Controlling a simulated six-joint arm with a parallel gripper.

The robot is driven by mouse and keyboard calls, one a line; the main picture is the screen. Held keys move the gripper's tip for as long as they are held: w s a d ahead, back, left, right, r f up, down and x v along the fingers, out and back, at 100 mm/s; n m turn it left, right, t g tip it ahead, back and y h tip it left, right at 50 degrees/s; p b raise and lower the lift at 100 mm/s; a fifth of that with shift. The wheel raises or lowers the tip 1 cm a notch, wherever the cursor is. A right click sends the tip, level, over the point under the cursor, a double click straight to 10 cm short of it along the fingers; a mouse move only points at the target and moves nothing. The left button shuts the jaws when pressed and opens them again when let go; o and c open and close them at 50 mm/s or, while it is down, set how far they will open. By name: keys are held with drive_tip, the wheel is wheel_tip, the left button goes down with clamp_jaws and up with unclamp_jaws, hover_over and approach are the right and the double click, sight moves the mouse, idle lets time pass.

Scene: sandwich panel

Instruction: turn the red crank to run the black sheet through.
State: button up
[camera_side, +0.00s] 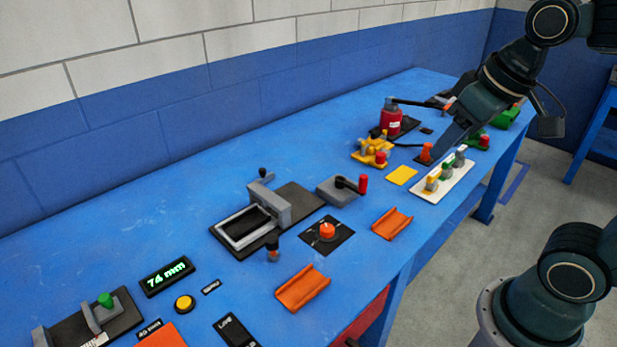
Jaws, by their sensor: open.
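A crank with a red upright handle (362,184) on a dark arm stands on a grey block (336,192) at mid-bench. A dark flat sheet or plate (298,203) lies just left of it, running up to a grey frame fixture (282,210). I cannot tell whether this is the black sheet or part of the fixture's base. My gripper (447,140) reaches down from the upper right over the far part of the bench. It is open, well to the right of the crank and apart from it. Its fingertips are hard to make out.
A red cylinder (391,122) with a dark lever, a yellow fixture (370,151) and a white switch panel (445,178) crowd the bench around my gripper. A red knob (327,231) and orange trays (392,223) sit nearer. The bench's back left is clear.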

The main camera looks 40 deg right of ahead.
drive_tip(key=w+d+g, duration=0.1)
drive_tip(key=w+d, duration=0.1)
drive_tip(key=w, duration=0.5)
drive_tip(key=m+g, duration=0.3)
drive_tip(key=g, duration=0.1)
hover_over(364, 176)
wheel_tip(364, 176, down, 12)
drive_tip(key=shift+f, duration=0.15)
drive_tip(key=shift+f, duration=0.15)
wheel_tip(364, 176, down, 14)
drive_tip(key=shift+r, duration=0.25)
clamp_jaws()
